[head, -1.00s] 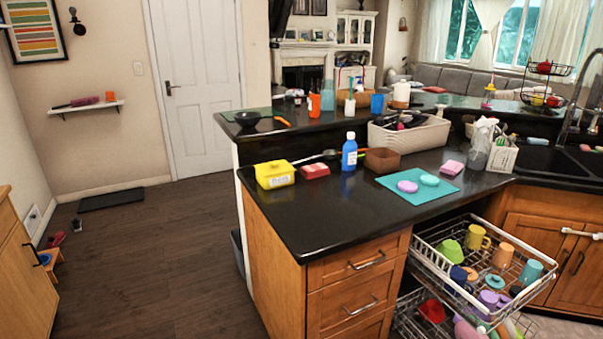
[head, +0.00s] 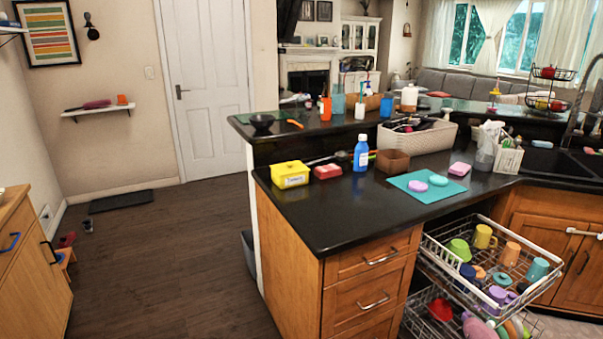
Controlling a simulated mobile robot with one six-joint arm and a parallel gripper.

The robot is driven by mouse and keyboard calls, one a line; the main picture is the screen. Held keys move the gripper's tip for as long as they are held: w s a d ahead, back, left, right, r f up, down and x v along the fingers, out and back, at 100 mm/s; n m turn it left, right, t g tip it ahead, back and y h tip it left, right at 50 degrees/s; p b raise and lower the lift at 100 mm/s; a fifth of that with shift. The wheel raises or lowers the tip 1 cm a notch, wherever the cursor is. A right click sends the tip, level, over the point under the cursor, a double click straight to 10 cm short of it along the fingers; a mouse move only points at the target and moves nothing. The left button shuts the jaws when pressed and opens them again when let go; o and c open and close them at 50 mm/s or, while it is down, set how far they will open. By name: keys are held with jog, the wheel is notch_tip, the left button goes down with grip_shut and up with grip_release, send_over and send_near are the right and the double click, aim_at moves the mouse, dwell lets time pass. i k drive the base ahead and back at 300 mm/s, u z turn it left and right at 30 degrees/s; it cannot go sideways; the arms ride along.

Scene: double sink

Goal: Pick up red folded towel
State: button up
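A small red folded piece (head: 327,171), which looks like the red folded towel, lies flat on the black counter (head: 330,215). It is just right of a yellow box (head: 290,175) and left of a blue bottle (head: 361,153). Its top and front side show, and nothing covers it. It is too small to make out the cloth. My gripper is not in view.
A turquoise mat (head: 425,189) with two soap-like pieces lies to the right, near a brown box (head: 392,161). A pulled-out dish rack (head: 480,262) full of cups stands below. The counter's front left is clear, and open floor (head: 165,260) lies left.

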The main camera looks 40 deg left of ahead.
aim_at(332, 171)
jog(key=z, duration=0.75)
jog(key=k, duration=0.1)
jog(key=u, duration=2)
jog(key=k, duration=0.95)
jog(key=z, duration=0.15)
jog(key=i, duration=0.8)
jog(key=u, duration=0.05)
